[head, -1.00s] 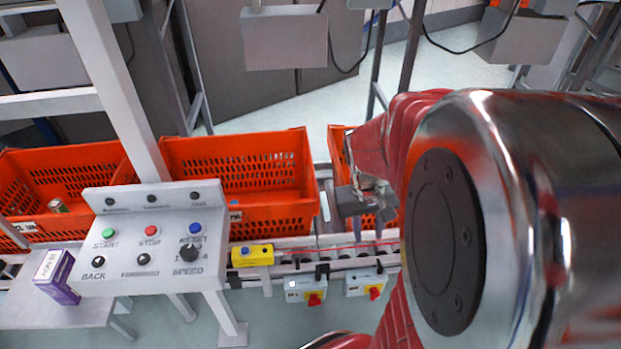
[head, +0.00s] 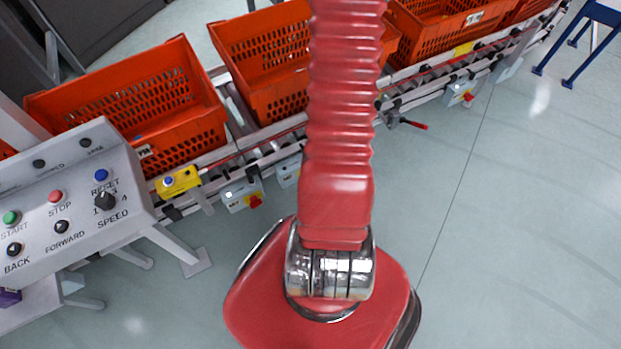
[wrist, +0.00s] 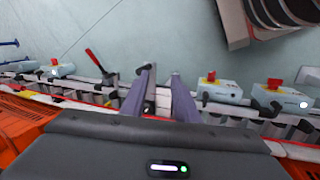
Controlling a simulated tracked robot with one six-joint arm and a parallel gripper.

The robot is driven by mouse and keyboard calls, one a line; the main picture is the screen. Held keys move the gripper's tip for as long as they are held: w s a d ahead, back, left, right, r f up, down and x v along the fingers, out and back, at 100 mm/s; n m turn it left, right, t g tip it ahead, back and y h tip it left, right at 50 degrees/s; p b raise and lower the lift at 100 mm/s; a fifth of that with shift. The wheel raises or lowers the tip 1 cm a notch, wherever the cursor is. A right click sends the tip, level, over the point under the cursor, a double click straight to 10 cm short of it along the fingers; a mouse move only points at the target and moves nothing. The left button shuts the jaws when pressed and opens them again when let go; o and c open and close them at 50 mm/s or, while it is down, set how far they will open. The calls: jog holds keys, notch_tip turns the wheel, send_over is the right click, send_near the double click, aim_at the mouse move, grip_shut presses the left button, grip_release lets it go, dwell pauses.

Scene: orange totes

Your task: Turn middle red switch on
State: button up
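Grey switch boxes with red switches sit along the conveyor's near side. In the head view, one box (head: 242,195) stands left of my arm, a second (head: 288,170) is partly hidden by it, and a third (head: 459,93) is farther right. A red-handled lever (head: 412,124) lies between. The wrist view shows two boxes at right (wrist: 220,90) (wrist: 282,97), others at left (wrist: 55,70), and the red lever (wrist: 95,58) left of my gripper (wrist: 161,72). My gripper is open and empty, fingers apart over the conveyor edge. Its height above the conveyor is unclear.
Orange totes (head: 140,105) stand on the conveyor. A control panel (head: 75,205) with buttons is at left, near a yellow button box (head: 178,181). A blue-legged stand (head: 590,35) is at upper right. The floor (head: 500,220) at right is clear.

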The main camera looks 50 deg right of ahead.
jog(key=s+d+f+t+y, duration=0.1)
jog(key=s+d+f, duration=0.15)
jog(key=f, duration=0.85)
jog(key=s+d+f+t, duration=0.15)
jog(key=s+f, duration=0.25)
jog(key=f, duration=0.6)
notch_tip(320, 180, down, 6)
jog(key=w+a+t+y, duration=0.1)
jog(key=a+t, duration=0.1)
jog(key=w+a+t+y, duration=0.3)
jog(key=w+a+t, duration=0.1)
jog(key=w, duration=0.4)
jog(key=shift+a+r+y, duration=0.35)
jog(key=shift+a+y, duration=0.05)
jog(key=shift+a, duration=0.45)
jog(key=shift+w, duration=0.15)
jog(key=x, duration=1.3)
jog(key=shift+w+f, duration=0.2)
jog(key=shift+f, duration=0.1)
